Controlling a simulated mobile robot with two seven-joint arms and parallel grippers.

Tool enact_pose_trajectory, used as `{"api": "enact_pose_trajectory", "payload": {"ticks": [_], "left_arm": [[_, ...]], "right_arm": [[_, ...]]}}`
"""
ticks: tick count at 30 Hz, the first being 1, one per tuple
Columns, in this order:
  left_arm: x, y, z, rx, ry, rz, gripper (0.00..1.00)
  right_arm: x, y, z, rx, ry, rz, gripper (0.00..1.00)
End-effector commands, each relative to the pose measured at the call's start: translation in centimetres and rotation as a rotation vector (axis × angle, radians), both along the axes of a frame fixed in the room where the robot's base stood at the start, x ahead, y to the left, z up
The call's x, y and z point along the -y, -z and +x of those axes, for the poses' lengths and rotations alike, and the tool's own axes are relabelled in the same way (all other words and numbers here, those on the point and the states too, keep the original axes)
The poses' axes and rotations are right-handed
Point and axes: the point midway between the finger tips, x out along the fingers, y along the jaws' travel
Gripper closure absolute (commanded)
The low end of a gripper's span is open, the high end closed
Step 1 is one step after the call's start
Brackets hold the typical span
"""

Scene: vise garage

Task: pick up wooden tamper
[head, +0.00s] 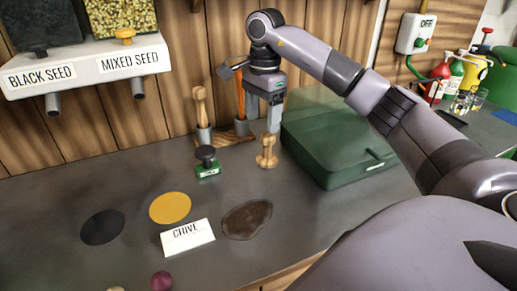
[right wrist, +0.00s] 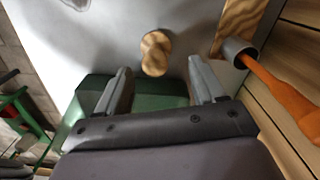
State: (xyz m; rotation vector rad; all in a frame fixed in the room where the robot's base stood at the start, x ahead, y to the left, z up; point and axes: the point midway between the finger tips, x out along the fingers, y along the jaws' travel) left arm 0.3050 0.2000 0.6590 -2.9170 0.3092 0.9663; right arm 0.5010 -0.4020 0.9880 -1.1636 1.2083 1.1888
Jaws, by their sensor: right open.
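The wooden tamper (head: 266,151) stands upright on the grey counter, left of the green case. It has a rounded knob and a wider base. In the right wrist view the tamper (right wrist: 155,53) shows from above, just beyond the fingertips and between their lines. My right gripper (head: 268,118) hangs pointing down above the tamper. In the wrist view the right gripper (right wrist: 160,72) has its two fingers apart with nothing between them. My left gripper is not in view.
A green case (head: 340,140) stands close to the right. A CHIVE card (head: 187,238) and colored patches lie in front.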

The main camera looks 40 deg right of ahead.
Motion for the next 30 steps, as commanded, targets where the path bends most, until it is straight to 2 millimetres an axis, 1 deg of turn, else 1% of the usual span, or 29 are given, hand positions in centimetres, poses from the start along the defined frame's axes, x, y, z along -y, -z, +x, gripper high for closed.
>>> {"api": "enact_pose_trajectory", "payload": {"ticks": [1, 3, 8, 15, 19, 22, 27, 28, 29, 30], "left_arm": [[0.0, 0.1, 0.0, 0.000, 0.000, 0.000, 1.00], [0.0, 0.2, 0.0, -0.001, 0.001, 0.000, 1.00], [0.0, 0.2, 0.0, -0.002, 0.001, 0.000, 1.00], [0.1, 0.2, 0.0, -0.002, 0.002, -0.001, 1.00], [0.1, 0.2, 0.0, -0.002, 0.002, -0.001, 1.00], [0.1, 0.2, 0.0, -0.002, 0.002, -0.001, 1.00], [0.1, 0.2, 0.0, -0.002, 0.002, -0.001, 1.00], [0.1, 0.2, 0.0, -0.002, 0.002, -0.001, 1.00], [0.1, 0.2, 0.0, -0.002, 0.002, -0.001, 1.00], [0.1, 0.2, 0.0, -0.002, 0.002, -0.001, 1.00]], "right_arm": [[0.6, -0.1, -0.1, -0.003, 0.005, -0.016, 0.31], [0.9, 0.2, -0.3, -0.006, 0.006, -0.028, 0.31], [1.0, 1.8, -0.4, -0.008, 0.005, -0.028, 0.31], [1.3, 4.8, -1.2, -0.009, 0.006, -0.026, 0.31], [1.2, 6.3, -1.1, -0.007, 0.006, -0.025, 0.31], [1.2, 6.7, -1.1, -0.005, 0.005, -0.024, 0.31], [1.2, 6.7, -1.1, -0.004, 0.005, -0.024, 0.31], [1.2, 6.7, -1.1, -0.004, 0.005, -0.024, 0.34], [1.2, 6.7, -1.1, -0.005, 0.006, -0.024, 0.44], [1.2, 6.7, -1.1, -0.005, 0.006, -0.024, 0.57]]}}
